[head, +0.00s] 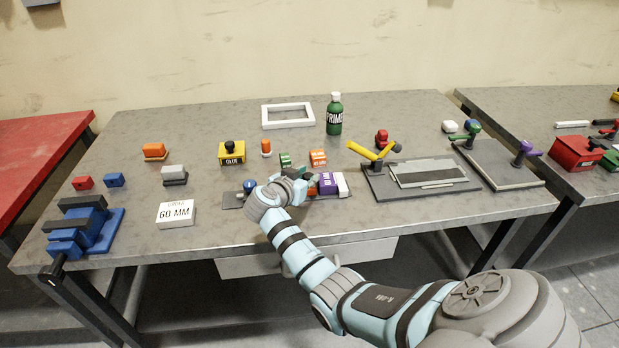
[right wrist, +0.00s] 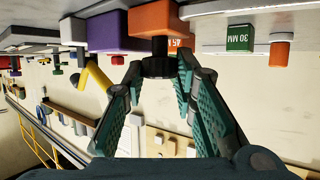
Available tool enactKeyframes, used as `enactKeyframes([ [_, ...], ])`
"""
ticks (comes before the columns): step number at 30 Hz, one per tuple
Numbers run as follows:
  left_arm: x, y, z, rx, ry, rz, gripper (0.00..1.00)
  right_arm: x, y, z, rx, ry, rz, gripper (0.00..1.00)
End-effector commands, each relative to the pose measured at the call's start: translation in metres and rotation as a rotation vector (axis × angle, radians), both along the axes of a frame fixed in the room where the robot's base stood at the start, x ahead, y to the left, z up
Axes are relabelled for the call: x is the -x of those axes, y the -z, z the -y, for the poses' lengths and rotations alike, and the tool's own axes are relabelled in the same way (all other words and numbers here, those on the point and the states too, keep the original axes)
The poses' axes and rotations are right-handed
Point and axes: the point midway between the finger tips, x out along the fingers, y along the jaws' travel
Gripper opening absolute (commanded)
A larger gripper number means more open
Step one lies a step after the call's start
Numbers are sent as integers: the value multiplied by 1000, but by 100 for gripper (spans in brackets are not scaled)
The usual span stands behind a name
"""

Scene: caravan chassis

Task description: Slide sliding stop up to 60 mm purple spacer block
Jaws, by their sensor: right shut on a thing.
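The purple spacer block (head: 328,184) stands on the dark rail (head: 233,200), against a white end block (head: 343,186). It also shows in the right wrist view (right wrist: 107,31), beside the white block (right wrist: 73,31). The sliding stop (right wrist: 154,21) is an orange block with a black knob (right wrist: 158,62). My right gripper (head: 298,176) is shut on that knob; its fingers (right wrist: 160,72) close around it in the right wrist view. The stop sits right beside the purple block; whether they touch, I cannot tell. My gripper hides most of the stop in the head view. My left gripper is not in view.
A green 30 mm block (head: 285,160) and an orange 45 mm block (head: 318,158) stand behind the rail. A blue knob (head: 249,186) is at the rail's left end. A clamp fixture (head: 415,187) stands to the right. A 60 mm sign (head: 176,214) is at the left.

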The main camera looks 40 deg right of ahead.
Motion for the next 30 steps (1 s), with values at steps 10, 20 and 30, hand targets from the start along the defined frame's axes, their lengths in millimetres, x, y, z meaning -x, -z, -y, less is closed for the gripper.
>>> enactKeyframes([
  [10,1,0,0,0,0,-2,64,2,0,2,-1,3,-1,46],
  [20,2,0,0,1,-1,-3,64,14,-13,-30,-4,1,3,46],
  [30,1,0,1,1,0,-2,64,44,-43,-96,-3,2,-1,46],
])
